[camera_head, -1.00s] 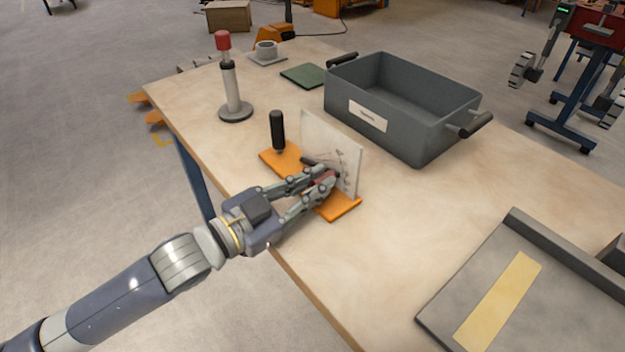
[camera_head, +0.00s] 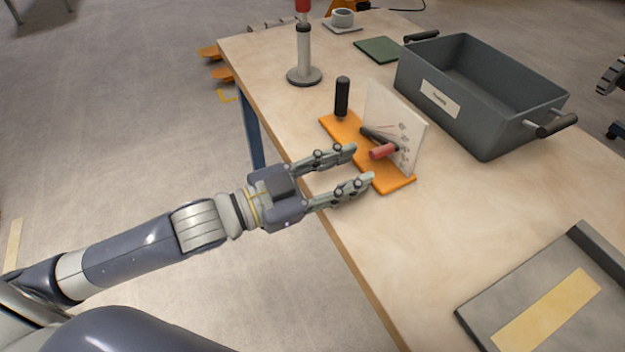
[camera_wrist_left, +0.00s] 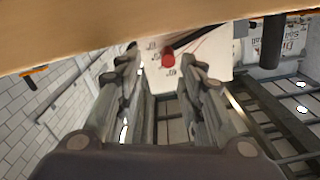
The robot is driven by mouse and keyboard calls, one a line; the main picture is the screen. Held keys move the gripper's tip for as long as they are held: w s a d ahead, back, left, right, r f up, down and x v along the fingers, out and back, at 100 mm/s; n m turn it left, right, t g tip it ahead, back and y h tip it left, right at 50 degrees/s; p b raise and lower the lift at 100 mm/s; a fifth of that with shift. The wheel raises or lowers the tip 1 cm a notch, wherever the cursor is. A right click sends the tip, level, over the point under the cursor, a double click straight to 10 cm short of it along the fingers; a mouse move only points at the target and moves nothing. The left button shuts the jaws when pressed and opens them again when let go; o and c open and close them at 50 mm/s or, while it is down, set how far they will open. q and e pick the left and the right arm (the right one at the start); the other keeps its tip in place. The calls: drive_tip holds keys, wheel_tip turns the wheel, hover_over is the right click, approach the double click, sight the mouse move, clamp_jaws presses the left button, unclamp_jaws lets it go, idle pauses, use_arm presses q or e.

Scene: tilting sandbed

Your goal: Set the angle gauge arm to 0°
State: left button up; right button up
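The angle gauge has an orange base (camera_head: 398,184) and an upright white plate (camera_head: 408,122) with printed marks. Its dark arm (camera_head: 376,134) lies against the plate and has a red knob (camera_head: 382,152) at its end. The mark it points to is too small to read. My left gripper (camera_head: 360,165) is open and empty, its fingertips just short of the red knob. In the left wrist view the red knob (camera_wrist_left: 168,57) shows between and beyond the open fingers, with the white plate (camera_wrist_left: 212,62) behind it. My right gripper is not in view.
A black upright handle (camera_head: 342,96) stands on the gauge base. Behind are a grey bin (camera_head: 510,122), a green pad (camera_head: 379,49) and a red-topped post (camera_head: 304,55). A grey tray (camera_head: 475,310) is at front right. The table between gauge and tray is clear.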

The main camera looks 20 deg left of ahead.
use_arm(q)
drive_tip(key=shift+v, duration=3.3)
